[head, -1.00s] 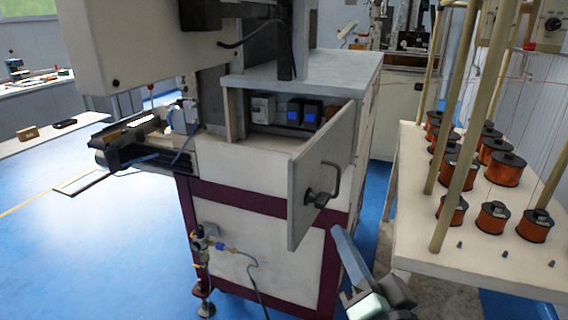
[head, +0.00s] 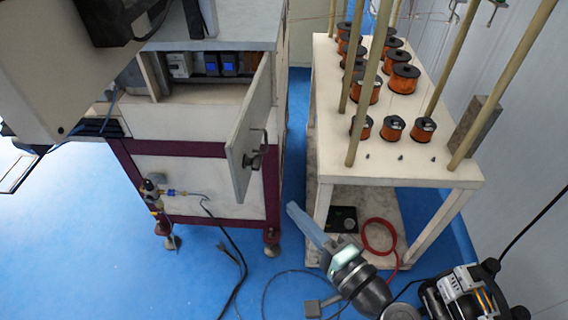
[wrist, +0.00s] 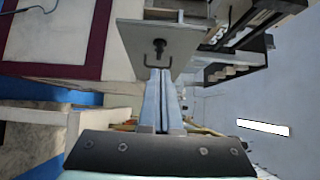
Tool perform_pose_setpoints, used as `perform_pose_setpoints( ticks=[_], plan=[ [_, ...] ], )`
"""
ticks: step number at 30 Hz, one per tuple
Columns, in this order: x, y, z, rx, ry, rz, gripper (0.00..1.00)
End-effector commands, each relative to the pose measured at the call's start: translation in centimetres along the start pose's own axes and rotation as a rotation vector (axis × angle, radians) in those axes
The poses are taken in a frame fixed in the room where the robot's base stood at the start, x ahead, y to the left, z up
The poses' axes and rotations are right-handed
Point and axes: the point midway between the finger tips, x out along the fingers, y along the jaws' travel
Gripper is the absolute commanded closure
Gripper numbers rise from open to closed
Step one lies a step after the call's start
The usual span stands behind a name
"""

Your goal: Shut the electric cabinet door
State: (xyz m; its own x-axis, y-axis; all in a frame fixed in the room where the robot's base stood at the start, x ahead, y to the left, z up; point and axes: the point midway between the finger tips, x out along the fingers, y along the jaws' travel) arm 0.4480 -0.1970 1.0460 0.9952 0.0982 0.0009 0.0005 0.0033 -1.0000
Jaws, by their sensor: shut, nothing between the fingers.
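The electric cabinet door (head: 246,136) is a pale panel that stands open on the machine, swung out toward me, with a dark handle (head: 259,155) on its face. Behind it the cabinet opening (head: 225,82) shows small devices with blue faces. My gripper (head: 292,207) is to the right of and below the door in the head view, apart from it there. In the wrist view my gripper (wrist: 158,72) has its two long fingers together and empty, pointing toward the door (wrist: 176,45). The handle (wrist: 158,50) appears just beyond the fingertips; I cannot tell whether they touch.
A white table (head: 330,165) with several copper wire spools and upright poles stands to the right of the machine. A red cable loop (head: 380,237) lies under it. Dark hoses (head: 237,265) run across the blue floor. A narrow blue gap separates machine and table.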

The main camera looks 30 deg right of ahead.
Motion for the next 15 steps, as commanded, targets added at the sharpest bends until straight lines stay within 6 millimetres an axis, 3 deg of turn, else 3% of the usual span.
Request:
perform_pose_setpoints(
  ticks=[9, 15],
  plan=[
    [7.0, -0.4, 0.1, -0.001, -0.004, -0.001, 1.0],
    [9.7, -0.3, 1.7, -0.002, -0.005, 0.002, 1.0]
  ],
)
